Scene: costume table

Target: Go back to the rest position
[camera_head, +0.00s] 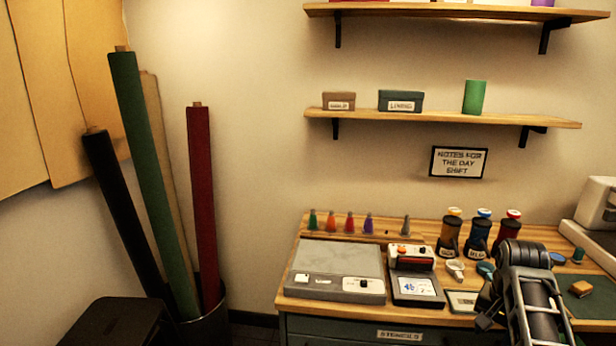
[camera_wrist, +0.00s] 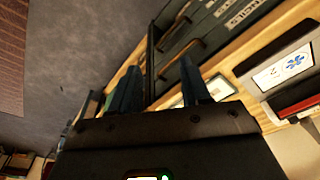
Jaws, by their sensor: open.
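In the wrist view my gripper (camera_wrist: 160,92) is open, with two dark blue fingers apart and nothing between them. It points down past the front of the wooden table, toward the drawer cabinet (camera_wrist: 205,35) and the grey floor (camera_wrist: 85,60). In the head view my arm stands at the lower right, in front of the table (camera_head: 287,300); the gripper's fingers cannot be made out there.
On the table are a grey flat device (camera_head: 335,265), a small device with a blue-marked card (camera_head: 415,288), several coloured cones (camera_head: 348,222) and bottles (camera_head: 480,235). A white machine (camera_head: 598,205) is at right. Fabric rolls (camera_head: 150,180) stand in a bin at left. Shelves (camera_head: 440,118) hang above.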

